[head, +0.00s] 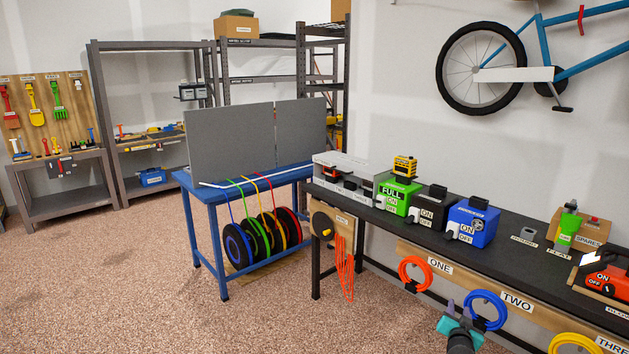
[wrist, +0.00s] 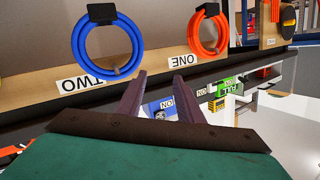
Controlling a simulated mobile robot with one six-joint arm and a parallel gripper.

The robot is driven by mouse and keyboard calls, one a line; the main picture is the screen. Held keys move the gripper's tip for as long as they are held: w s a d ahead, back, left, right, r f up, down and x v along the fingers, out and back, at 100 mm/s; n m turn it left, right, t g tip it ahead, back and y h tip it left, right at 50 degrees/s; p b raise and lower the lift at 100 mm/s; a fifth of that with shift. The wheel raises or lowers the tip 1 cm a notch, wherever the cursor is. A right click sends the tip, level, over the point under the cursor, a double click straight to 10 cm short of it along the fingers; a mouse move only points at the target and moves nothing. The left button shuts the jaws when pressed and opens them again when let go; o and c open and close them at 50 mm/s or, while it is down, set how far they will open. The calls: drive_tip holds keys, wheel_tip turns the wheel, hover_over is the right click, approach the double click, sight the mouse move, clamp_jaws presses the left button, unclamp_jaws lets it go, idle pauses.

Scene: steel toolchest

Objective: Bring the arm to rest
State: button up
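My gripper (head: 459,309) shows at the bottom of the head view, in front of the workbench (head: 372,212) and left of the blue coil (head: 487,309). Its teal body is cut off by the lower picture edge. In the wrist view my gripper (wrist: 160,78) has its two dark fingers apart with nothing held between them. The wrist view looks upside down at the bench front. The blue coil (wrist: 78,45) and the orange coil (wrist: 194,34) hang beyond the fingertips, apart from them as far as I can tell.
The bench carries a green box (head: 395,198), a black box (head: 430,208), a blue box (head: 472,224) and a red-orange tool (head: 605,281). A yellow coil (head: 573,341) hangs at lower right. A blue table (head: 205,200) with cable reels stands farther back. The floor (head: 130,270) at left is clear.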

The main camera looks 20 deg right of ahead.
drive_tip(key=w+a+f+n+y, duration=0.1)
drive_tip(key=w+a+f+y, duration=0.1)
drive_tip(key=w+a+f, duration=0.3)
drive_tip(key=w+a+f+n+y, duration=0.1)
drive_tip(key=a+f, duration=0.2)
drive_tip(key=a, duration=0.4)
drive_tip(key=s+a+f+n+g+y, duration=0.1)
drive_tip(key=a+f+y, duration=0.1)
drive_tip(key=a+f, duration=0.55)
drive_tip(key=a+f+n+g+y, duration=0.15)
drive_tip(key=a+f, duration=0.35)
drive_tip(key=a, duration=0.6)
drive_tip(key=s+a+f+n+g+y, duration=0.1)
drive_tip(key=a+f+g+y, duration=0.1)
drive_tip(key=a+f, duration=0.55)
drive_tip(key=s+a+f+n+g+y, duration=0.2)
drive_tip(key=s+a+f+n+g, duration=0.35)
drive_tip(key=s+a, duration=1.1)
drive_tip(key=s+a+n+g, duration=0.1)
drive_tip(key=s+g, duration=0.6)
drive_tip(key=s, duration=1)
drive_tip(key=shift+a+f, duration=0.35)
drive_tip(key=shift+a, duration=0.3)
drive_tip(key=shift+s+d+y, duration=0.1)
drive_tip(key=shift+y, duration=0.15)
